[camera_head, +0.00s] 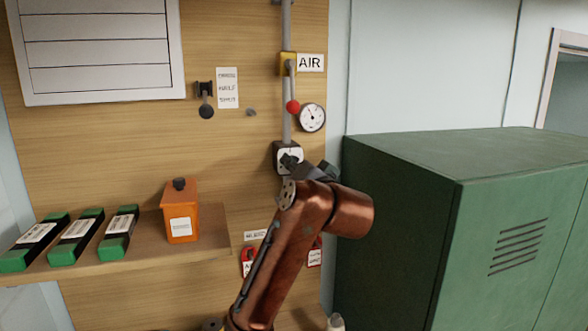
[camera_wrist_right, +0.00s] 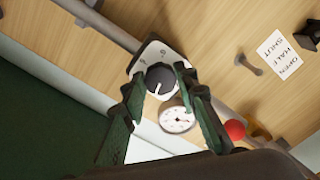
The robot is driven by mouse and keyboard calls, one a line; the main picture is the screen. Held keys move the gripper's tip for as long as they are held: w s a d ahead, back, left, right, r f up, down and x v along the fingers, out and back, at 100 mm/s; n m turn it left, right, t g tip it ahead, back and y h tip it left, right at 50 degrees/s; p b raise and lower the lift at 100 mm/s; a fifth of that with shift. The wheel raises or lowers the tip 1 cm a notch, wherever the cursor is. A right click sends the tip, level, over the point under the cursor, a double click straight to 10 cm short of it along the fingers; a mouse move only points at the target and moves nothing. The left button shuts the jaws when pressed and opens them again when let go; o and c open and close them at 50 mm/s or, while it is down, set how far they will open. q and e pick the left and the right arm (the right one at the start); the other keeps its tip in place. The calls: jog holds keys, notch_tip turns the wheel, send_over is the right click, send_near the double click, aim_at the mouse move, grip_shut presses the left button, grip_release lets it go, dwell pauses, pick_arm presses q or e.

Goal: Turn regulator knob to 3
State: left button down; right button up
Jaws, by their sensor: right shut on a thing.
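The regulator sits on the vertical pipe on the wooden wall, with a white faceplate (camera_head: 281,156) in a dark housing. In the head view my right gripper (camera_head: 291,162) covers most of its knob. In the right wrist view the dark round knob (camera_wrist_right: 160,79) with a white pointer line lies between the two fingers of my right gripper (camera_wrist_right: 159,82), which is shut on it. The white faceplate (camera_wrist_right: 152,53) shows small marks, too blurred to read surely. My left gripper is out of view.
A round gauge (camera_head: 312,117) and a red-balled lever (camera_head: 293,106) are just above the regulator. A green cabinet (camera_head: 400,220) stands close on the right.

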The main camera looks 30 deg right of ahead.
jog(key=shift+n, duration=1.1)
jog(key=o, duration=1.2)
jog(key=shift+c, duration=0.2)
jog(key=v, duration=1.2)
